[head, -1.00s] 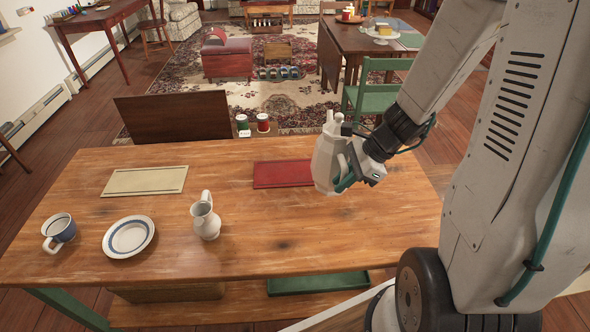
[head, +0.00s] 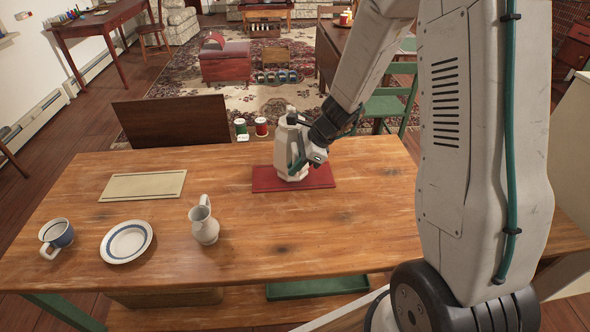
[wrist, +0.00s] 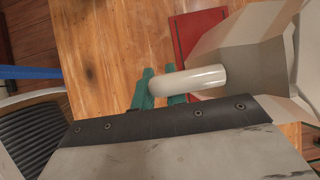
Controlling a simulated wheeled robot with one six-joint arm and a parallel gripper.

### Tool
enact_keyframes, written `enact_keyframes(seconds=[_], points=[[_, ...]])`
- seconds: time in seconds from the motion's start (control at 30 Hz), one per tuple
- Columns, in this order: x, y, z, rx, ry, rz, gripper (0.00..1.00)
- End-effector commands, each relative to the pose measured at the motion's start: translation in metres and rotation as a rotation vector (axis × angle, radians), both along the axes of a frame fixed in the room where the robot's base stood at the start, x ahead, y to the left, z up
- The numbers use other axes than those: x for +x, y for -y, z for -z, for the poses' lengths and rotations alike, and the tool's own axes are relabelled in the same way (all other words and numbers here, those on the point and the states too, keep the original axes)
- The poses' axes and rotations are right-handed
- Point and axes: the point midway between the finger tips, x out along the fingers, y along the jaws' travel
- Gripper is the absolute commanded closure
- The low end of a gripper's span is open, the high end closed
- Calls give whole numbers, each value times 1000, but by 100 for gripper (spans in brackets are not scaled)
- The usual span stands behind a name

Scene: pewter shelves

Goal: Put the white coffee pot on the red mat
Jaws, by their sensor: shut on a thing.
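The white coffee pot (head: 289,150) is upright over the red mat (head: 318,178) in the head view. Its base looks to be at or just above the mat; I cannot tell whether it touches. My gripper (head: 300,162) is shut on the pot's handle, at its right side. In the wrist view the green fingers of my gripper (wrist: 160,92) close around the white handle (wrist: 195,82), with the pot's faceted body (wrist: 235,50) to the right. Part of the red mat (wrist: 190,35) shows behind the pot there.
On the wooden table (head: 240,240) stand a white pitcher (head: 204,224), a plate with a blue ring (head: 127,240) and a blue-and-white mug (head: 57,235). A cream mat (head: 143,186) lies at the back left. The table's front middle is clear.

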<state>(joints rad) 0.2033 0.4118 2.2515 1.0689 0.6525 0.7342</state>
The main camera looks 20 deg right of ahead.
Motion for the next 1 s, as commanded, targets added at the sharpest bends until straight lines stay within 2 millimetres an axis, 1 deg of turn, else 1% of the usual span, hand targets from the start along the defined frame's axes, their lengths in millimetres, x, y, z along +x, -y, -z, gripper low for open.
enact_keyframes(seconds=[0.03,0.13,0.57,0.6,0.63,0.67,0.9,1.0], points=[[0,0,6,2,-2,1,100],[0,0,15,1,0,0,100],[0,0,20,0,2,0,100],[0,0,20,0,0,0,75],[0,0,20,0,0,0,67],[0,0,20,0,0,0,65],[0,0,20,1,0,0,65],[0,1,16,1,2,0,65]])
